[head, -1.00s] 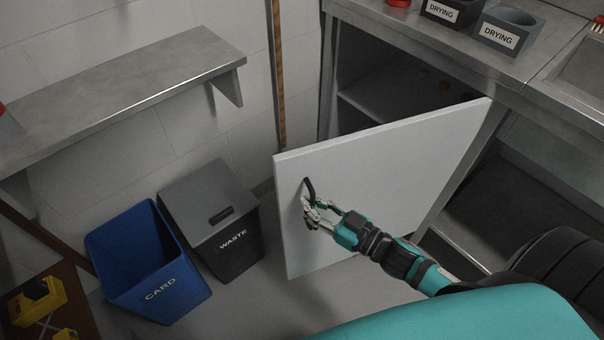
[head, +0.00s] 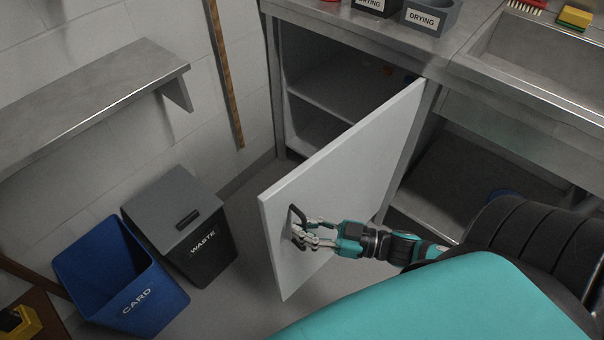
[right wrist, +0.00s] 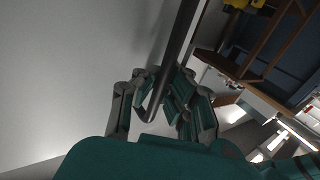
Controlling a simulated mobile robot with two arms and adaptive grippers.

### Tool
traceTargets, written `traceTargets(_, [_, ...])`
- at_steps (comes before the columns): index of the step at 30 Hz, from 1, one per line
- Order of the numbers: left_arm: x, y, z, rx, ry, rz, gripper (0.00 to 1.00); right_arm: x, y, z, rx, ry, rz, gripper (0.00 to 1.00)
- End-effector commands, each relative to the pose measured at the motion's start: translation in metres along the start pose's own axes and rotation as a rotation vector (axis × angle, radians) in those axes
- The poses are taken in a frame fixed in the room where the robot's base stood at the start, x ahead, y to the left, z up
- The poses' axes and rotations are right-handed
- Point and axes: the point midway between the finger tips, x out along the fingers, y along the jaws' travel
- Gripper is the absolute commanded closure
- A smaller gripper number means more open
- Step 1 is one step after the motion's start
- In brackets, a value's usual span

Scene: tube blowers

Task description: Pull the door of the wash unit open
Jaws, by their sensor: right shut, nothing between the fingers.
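The white door (head: 352,160) of the wash unit (head: 434,62) stands wide open in the head view, swung out from its right side. A dark bar handle (head: 292,213) is near its free left edge. My right gripper (head: 304,236) is at the handle, its fingers shut with nothing gripped between them. In the right wrist view the door's face (right wrist: 70,70) fills the left, and the handle (right wrist: 179,45) runs down to the fingers (right wrist: 165,95). Whether the fingers touch the handle I cannot tell. My left gripper is not in view.
Shelves (head: 325,92) show inside the unit. A grey waste bin (head: 178,205) and a blue card bin (head: 125,275) stand left of the door, with bare floor between. A steel wall shelf (head: 90,90) is at upper left.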

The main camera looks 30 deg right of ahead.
Motion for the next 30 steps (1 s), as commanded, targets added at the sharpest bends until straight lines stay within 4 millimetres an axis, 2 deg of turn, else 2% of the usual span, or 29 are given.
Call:
traceTargets(2, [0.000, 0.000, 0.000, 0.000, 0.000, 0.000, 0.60, 0.000, 0.002, -0.001, -0.001, 0.001, 0.004, 0.97])
traceTargets(9, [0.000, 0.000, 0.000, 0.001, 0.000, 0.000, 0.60, 0.000, 0.001, 0.000, 0.000, 0.000, 0.003, 0.66])
traceTargets(17, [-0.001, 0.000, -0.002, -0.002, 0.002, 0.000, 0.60, -0.001, 0.001, 0.000, 0.000, -0.001, 0.002, 0.66])
traceTargets(20, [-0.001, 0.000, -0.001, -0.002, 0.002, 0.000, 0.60, -0.007, 0.001, 0.001, 0.000, -0.003, 0.002, 0.66])
traceTargets(23, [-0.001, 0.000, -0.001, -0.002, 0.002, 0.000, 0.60, -0.022, 0.000, 0.001, 0.003, -0.005, 0.003, 0.66])
traceTargets(30, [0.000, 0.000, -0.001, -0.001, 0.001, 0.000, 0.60, -0.074, 0.000, 0.002, 0.003, -0.007, 0.004, 0.66])
